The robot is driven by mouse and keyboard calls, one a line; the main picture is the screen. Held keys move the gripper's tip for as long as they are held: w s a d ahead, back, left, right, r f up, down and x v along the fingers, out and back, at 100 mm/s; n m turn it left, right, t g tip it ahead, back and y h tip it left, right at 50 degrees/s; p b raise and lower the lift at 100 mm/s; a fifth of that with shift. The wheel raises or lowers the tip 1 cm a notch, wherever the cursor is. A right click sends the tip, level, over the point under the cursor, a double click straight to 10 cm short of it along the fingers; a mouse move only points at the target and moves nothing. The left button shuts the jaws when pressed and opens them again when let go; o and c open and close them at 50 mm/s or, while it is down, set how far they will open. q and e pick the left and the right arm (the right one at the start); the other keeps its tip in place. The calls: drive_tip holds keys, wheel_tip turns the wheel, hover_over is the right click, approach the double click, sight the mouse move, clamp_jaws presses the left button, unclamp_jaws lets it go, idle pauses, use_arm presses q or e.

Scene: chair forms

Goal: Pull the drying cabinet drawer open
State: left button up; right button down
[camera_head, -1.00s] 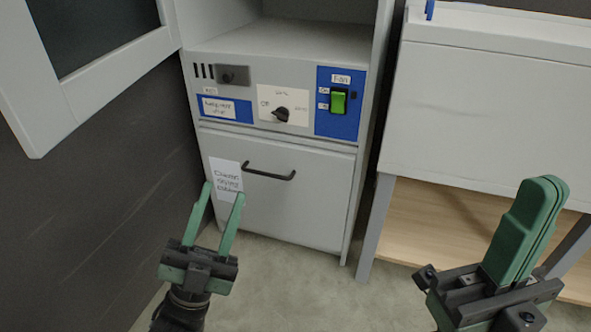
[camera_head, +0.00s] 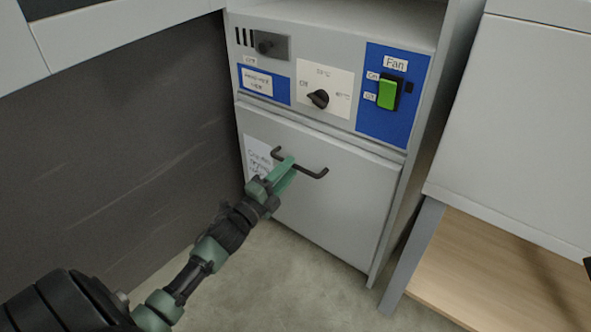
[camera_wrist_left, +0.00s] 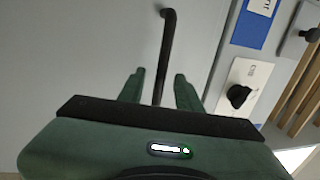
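The drying cabinet drawer (camera_head: 345,218) is a light grey front with a paper label (camera_head: 258,158), and it looks shut in the cabinet. Its black bar handle (camera_head: 313,173) runs across the upper part of the front. My left gripper (camera_head: 288,165) is at the left part of this handle. In the left wrist view, the handle (camera_wrist_left: 167,40) runs between the two green fingers of my left gripper (camera_wrist_left: 158,80), with gaps showing on both sides. The fingers are open around the bar. My right gripper is not in view.
Above the drawer is a panel with a black knob (camera_head: 318,98) and a green fan switch (camera_head: 388,94). A bench with a wooden shelf (camera_head: 490,265) stands at the right. Floor is clear before the drawer.

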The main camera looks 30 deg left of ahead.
use_arm(q)
drive_tip(key=shift+x, duration=1.15)
drive_tip(key=shift+c, duration=0.2)
clamp_jaws()
idle(0.4)
